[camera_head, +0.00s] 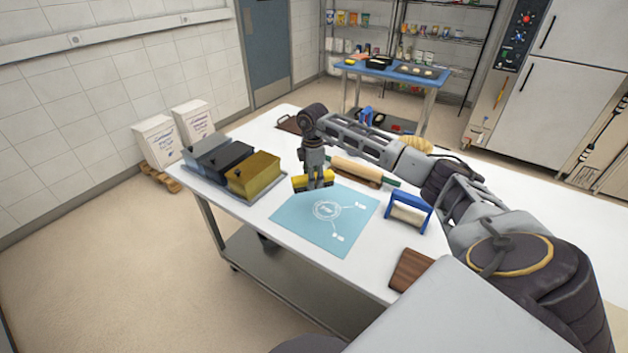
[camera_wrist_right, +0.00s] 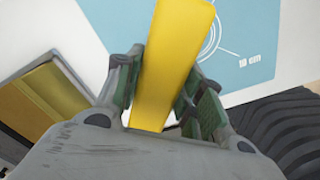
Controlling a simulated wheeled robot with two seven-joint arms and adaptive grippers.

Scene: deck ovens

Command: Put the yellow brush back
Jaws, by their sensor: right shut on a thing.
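The yellow brush (camera_head: 329,183) is in my right gripper (camera_head: 314,176), above the worktable near the back left edge of the blue mat (camera_head: 325,222). In the right wrist view the fingers (camera_wrist_right: 165,95) are shut on both sides of the yellow brush (camera_wrist_right: 176,45). I cannot tell whether its underside touches the table. A row of three bins, grey (camera_head: 206,150), black (camera_head: 225,163) and yellow (camera_head: 254,175), stands on a tray to the left of the gripper. The yellow bin also shows in the right wrist view (camera_wrist_right: 45,95). My left gripper is not in view.
A rolling pin (camera_head: 357,171) lies right of the gripper, behind the mat. A blue-framed tool (camera_head: 408,212) stands right of the mat, and a brown wooden block (camera_head: 411,269) lies at the front.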

